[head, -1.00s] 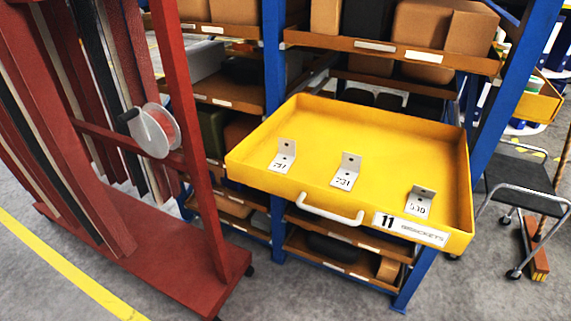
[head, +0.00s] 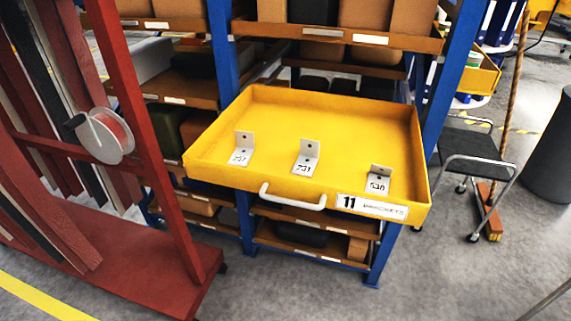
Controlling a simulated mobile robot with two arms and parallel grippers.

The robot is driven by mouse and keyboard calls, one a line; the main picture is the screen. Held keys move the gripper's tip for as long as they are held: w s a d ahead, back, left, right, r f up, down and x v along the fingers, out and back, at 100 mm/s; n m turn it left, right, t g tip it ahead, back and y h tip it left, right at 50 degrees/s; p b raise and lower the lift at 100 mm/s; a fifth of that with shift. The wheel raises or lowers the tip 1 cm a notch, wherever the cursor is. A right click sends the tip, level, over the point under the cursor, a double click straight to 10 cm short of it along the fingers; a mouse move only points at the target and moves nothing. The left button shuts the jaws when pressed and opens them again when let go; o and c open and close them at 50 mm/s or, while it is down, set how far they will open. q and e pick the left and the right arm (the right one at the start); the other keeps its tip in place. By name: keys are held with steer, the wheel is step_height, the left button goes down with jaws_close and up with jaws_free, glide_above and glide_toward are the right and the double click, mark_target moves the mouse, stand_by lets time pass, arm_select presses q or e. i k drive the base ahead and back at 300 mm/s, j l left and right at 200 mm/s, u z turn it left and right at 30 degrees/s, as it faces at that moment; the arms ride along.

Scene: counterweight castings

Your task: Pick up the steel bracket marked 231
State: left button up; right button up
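Three small L-shaped steel brackets stand in a row in a pulled-out yellow drawer (head: 310,110), each with an upright plate with a hole and a flat marked foot. The middle bracket (head: 307,158) reads 231. The left bracket (head: 242,149) has a number starting with 2; its other digits are not sure. The right bracket (head: 379,179) seems to read 530. The brackets stand apart, near the drawer's front side. Neither of my grippers is in view.
The drawer has a white handle (head: 292,197) and an "11 BRACKETS" label (head: 371,206). Blue-post shelving stands behind it. A red rack (head: 165,150) with a reel (head: 108,135) stands left. A step stool (head: 474,160) and dark bin (head: 551,150) stand right. Floor in front is clear.

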mark_target(305, 165)
steer(key=i+l, duration=0.4)
steer(key=l, duration=0.2)
steer(key=i+l+z, duration=0.15)
steer(key=i+l, duration=0.25)
steer(key=l, duration=0.15)
